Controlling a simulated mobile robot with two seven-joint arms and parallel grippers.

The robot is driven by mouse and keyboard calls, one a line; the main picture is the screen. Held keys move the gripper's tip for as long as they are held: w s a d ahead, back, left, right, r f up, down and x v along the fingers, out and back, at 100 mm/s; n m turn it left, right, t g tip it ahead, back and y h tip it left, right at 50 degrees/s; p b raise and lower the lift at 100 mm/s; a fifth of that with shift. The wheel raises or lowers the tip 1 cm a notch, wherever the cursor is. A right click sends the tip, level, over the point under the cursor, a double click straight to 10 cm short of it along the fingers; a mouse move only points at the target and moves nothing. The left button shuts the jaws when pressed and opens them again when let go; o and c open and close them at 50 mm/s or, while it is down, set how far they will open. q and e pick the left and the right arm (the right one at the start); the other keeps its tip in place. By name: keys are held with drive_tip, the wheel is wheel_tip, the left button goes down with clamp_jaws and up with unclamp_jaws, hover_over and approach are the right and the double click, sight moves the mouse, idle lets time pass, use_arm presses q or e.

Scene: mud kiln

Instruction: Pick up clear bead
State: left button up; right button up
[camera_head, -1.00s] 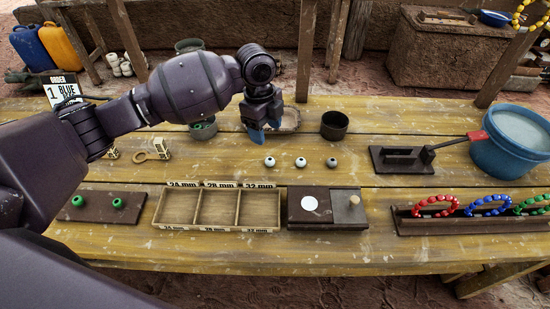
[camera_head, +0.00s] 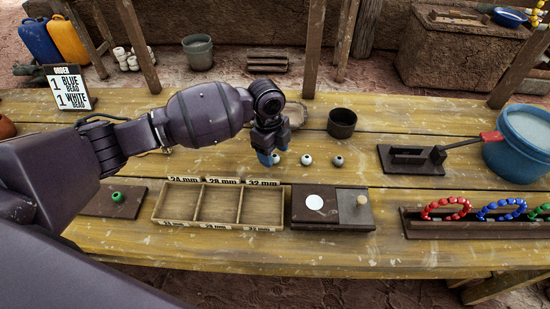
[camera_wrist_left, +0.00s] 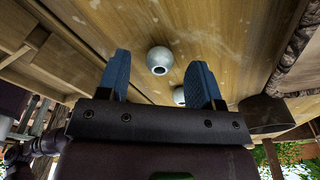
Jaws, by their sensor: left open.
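Three pale round beads stand in a row on the wooden table. The left bead (camera_head: 276,158) is partly beside my fingers; the middle bead (camera_head: 307,160) looks white and the right bead (camera_head: 338,161) greyer. I cannot tell which is clear. My left gripper (camera_head: 266,158) is open, blue fingertips pointing down, low over the table at the left bead. In the left wrist view one bead (camera_wrist_left: 160,58) with a dark hole shows in the gap between the fingers (camera_wrist_left: 159,78), and a second bead (camera_wrist_left: 179,96) is partly hidden near the right-hand finger. The right gripper is out of view.
A sorting tray (camera_head: 160,207) and a board with a white disc (camera_head: 298,210) lie in front of the beads. A dark cup (camera_head: 342,123) stands behind them. To the right are a black stand (camera_head: 383,160), a blue bucket (camera_head: 500,150) and a bracelet rack (camera_head: 420,230).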

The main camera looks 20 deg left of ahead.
use_arm(q)
drive_tip(key=shift+d+f, duration=0.1)
drive_tip(key=shift+f, duration=0.65)
drive_tip(key=shift+r, duration=0.15)
drive_tip(key=c, duration=1)
